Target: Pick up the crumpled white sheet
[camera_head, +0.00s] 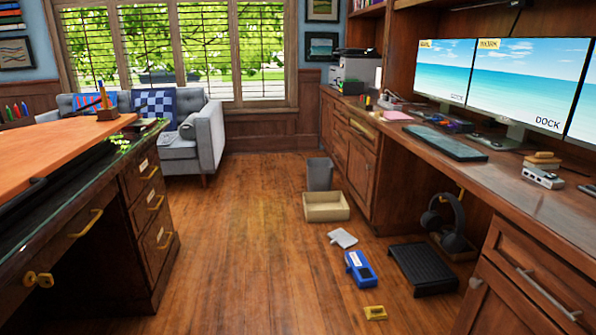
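A small pale grey-white piece (342,238) lies on the wooden floor near the middle of the head view. It looks like the crumpled white sheet, but it is too small to make out its folds. It lies in front of an open cardboard-coloured box (326,207) and behind a blue device (360,269), apart from both. Neither of my grippers shows in this view.
A grey bin (319,174) stands behind the box. A yellow item (375,312), a black footrest (422,270) and headphones (450,226) are at the right, by the long desk (470,175). A drawer desk (150,215) stands left. The floor between is clear.

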